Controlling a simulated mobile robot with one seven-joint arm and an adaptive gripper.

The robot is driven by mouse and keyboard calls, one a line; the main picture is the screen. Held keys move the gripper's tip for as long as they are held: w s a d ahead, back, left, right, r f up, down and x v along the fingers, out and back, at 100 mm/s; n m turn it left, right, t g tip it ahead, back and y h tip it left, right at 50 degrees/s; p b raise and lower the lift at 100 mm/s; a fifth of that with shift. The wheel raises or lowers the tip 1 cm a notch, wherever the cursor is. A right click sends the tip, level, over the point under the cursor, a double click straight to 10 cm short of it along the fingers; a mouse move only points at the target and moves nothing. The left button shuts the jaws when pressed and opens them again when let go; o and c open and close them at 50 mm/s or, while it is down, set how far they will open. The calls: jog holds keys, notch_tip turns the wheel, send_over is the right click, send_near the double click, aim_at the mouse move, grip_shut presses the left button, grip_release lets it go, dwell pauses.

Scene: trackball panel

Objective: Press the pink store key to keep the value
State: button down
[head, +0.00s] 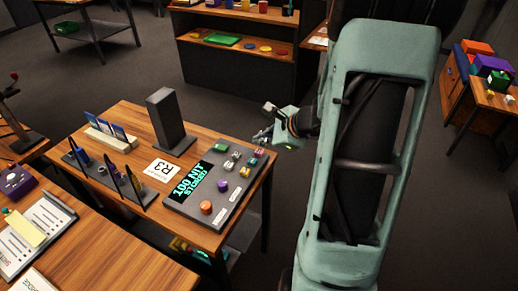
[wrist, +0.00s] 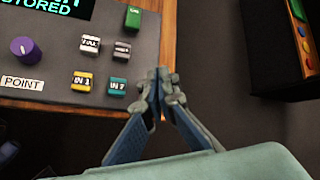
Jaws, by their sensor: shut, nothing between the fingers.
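The control panel (head: 192,208) lies on a wooden table, and its display (head: 193,178) reads "100 NIT STORED" in cyan. A small pinkish key (head: 259,152) shows near the panel's far right corner in the head view. I cannot make it out in the wrist view, where my fingers cover that part of the panel. My gripper (head: 262,136) is shut and empty, close to that corner. In the wrist view its fingertips (wrist: 160,76) are together beside the teal key (wrist: 117,86). I cannot tell whether they touch the pinkish key.
Around the corner are a yellow key (wrist: 83,81), white and grey keys (wrist: 90,43) and a green key (wrist: 133,17). A dark upright block (head: 170,118) stands behind the panel.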

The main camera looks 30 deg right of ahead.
aim_at(260, 152)
jog(key=shift+r+p, duration=1.15)
jog(key=shift+r, duration=0.75)
jog(key=shift+f, duration=0.1)
